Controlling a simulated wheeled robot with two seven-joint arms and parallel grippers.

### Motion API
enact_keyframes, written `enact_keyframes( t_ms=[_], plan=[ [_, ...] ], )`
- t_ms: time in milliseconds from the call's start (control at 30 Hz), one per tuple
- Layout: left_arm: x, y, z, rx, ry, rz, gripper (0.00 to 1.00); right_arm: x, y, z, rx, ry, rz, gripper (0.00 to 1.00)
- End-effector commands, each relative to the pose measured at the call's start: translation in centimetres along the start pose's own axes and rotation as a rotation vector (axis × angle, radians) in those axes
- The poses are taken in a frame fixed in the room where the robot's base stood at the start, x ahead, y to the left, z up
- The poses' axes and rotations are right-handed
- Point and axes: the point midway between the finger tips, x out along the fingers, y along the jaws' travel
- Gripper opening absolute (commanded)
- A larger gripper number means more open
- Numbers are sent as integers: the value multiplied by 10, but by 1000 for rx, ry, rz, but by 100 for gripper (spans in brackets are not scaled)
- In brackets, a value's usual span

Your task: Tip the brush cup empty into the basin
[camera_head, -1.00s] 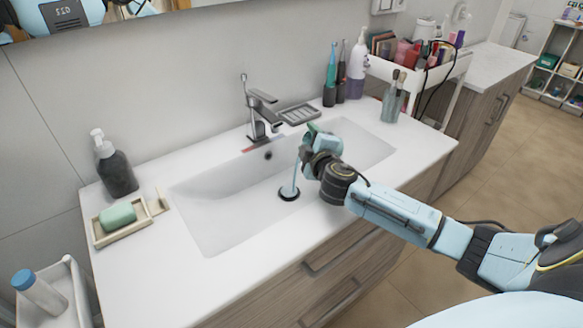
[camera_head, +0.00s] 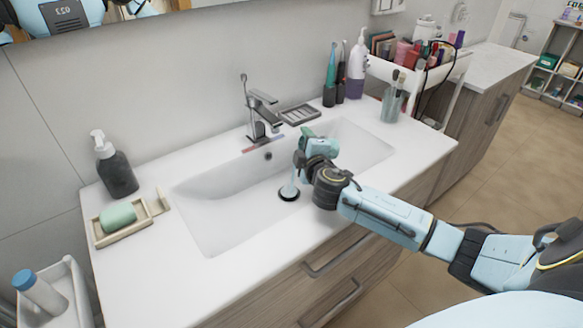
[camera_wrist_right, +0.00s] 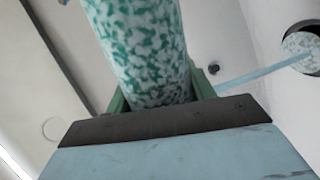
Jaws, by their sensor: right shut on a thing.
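My right gripper (camera_head: 302,148) is over the white basin (camera_head: 220,215), in its right half. It is shut on a green-and-white speckled cup (camera_wrist_right: 140,45), which I take for the brush cup; in the head view the gripper mostly hides it. The cup's mouth is out of sight in the right wrist view. A pale blue strand (camera_wrist_right: 245,75), which looks like liquid, runs from near the cup to the dark-rimmed drain (camera_head: 289,194). Whether anything is left in the cup cannot be seen. My left gripper is not in view.
A tap (camera_head: 262,115) and a grey soap rack (camera_head: 299,114) stand behind the basin. A glass with brushes (camera_head: 391,106) stands right of it. A soap dispenser (camera_head: 115,165) and a tray with green soap (camera_head: 118,215) are at left. The basin's left half is clear.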

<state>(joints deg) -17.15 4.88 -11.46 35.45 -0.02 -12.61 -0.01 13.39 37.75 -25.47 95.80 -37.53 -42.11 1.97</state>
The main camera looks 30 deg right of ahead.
Motion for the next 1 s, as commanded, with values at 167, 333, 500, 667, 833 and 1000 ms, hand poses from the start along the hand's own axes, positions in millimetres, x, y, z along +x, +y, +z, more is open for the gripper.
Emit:
enact_keyframes(
  t_ms=[167,333,500,667,833,1000],
  plan=[
    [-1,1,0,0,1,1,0,0,-2,-3,-21,-2,1,29],
    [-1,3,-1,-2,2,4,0,1,-4,-5,-40,-4,0,29],
    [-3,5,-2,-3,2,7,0,1,-4,-6,-62,-8,1,29],
    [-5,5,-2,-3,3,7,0,1,-4,-7,-81,-10,1,29],
    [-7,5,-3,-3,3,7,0,1,-4,-7,-102,-13,1,29],
    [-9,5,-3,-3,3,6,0,1,-4,-8,-121,-16,1,29]
  ],
)
